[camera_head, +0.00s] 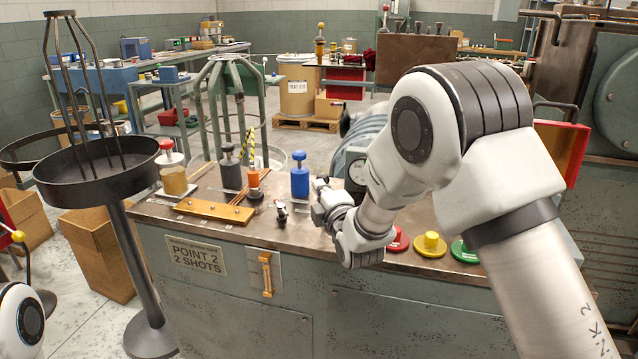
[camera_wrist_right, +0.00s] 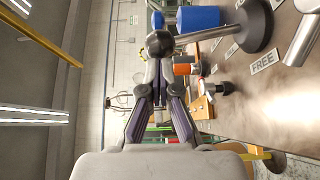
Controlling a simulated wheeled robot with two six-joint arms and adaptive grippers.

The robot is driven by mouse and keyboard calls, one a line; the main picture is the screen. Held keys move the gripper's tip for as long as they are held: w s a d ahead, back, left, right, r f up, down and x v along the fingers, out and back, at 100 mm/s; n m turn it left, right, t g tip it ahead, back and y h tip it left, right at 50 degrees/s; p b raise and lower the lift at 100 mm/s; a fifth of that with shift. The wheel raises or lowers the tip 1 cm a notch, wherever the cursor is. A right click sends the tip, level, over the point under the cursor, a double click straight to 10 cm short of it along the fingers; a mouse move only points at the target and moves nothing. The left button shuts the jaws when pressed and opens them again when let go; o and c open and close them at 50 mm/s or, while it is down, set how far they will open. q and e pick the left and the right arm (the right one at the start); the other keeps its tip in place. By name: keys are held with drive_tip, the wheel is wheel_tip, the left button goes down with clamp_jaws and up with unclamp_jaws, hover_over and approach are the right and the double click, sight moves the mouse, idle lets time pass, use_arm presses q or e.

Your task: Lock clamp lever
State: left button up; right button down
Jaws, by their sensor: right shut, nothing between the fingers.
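A lever with a black ball knob (camera_wrist_right: 160,43) and a metal rod (camera_wrist_right: 205,33) rises from a dark round base (camera_wrist_right: 254,24) in the right wrist view. A "FREE" label (camera_wrist_right: 264,63) lies on the bench near that base. My right gripper (camera_wrist_right: 157,72) is shut and empty, its fingertips right by the ball knob; I cannot tell whether they touch it. In the head view my right gripper (camera_head: 320,186) is over the bench, right of the blue-topped bottle (camera_head: 299,177), and the lever is hard to make out. My left gripper is out of view.
The bench top (camera_head: 150,209) also holds an orange-topped bottle (camera_head: 253,180), a small black fitting (camera_head: 282,212), a brass plate (camera_head: 214,210) and red (camera_head: 398,240), yellow (camera_head: 430,244) and green (camera_head: 464,252) buttons. A dark tray stand (camera_head: 100,172) is at the left.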

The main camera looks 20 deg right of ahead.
sight(326, 174)
drive_tip(key=w+d+g+p, duration=0.1)
drive_tip(key=p, duration=0.1)
drive_tip(key=w+r+m+g+p, duration=0.1)
drive_tip(key=p, duration=0.2)
drive_tip(key=w+d+r+m+g+p, duration=0.1)
drive_tip(key=w+g+p, duration=0.1)
drive_tip(key=p, duration=0.1)
drive_tip(key=shift+d+r, duration=0.2)
drive_tip(key=shift+d, duration=0.15)
drive_tip(key=shift+w+d+f+m+y+p, duration=0.1)
drive_tip(key=shift+w+d+m+y+p, duration=0.05)
drive_tip(key=shift+m+y+p, duration=0.2)
drive_tip(key=shift+w+d+f, duration=0.1)
drive_tip(key=shift+w+d, duration=0.25)
drive_tip(key=shift+w, duration=0.25)
drive_tip(key=shift+p, duration=0.35)
